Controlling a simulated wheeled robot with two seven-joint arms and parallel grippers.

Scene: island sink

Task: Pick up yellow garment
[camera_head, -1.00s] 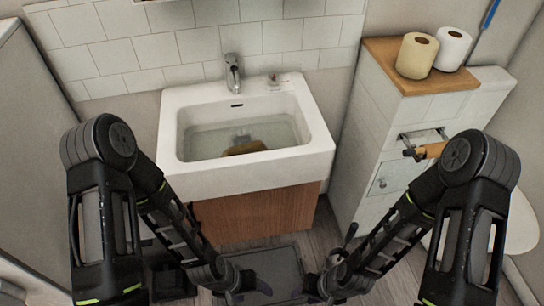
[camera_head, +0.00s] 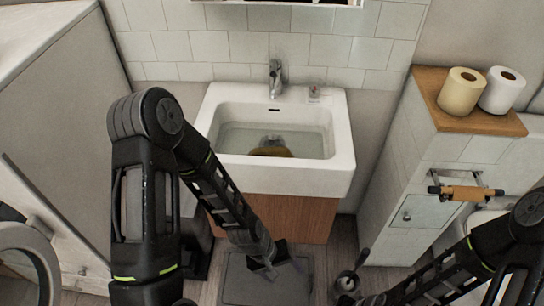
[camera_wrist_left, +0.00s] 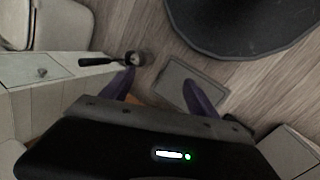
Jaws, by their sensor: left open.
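A brownish-yellow cloth-like thing (camera_head: 271,151) lies in the white sink basin (camera_head: 273,178). The basin's front wall hides part of it, and I cannot tell its full shape. My left gripper (camera_head: 285,266) is low in front of the sink, over the grey floor mat, well below the basin and apart from the yellow thing. In the left wrist view its two purple fingers (camera_wrist_left: 158,82) are spread with nothing between them. My right arm comes in at the lower right, and its gripper is cut off by the bottom edge.
A faucet (camera_head: 275,78) stands behind the basin. A toilet brush (camera_head: 348,282) stands on the floor right of the mat (camera_head: 245,285). A tiled cabinet (camera_head: 405,160) with paper rolls (camera_head: 462,90) is at right. An open round door (camera_head: 30,255) is at lower left.

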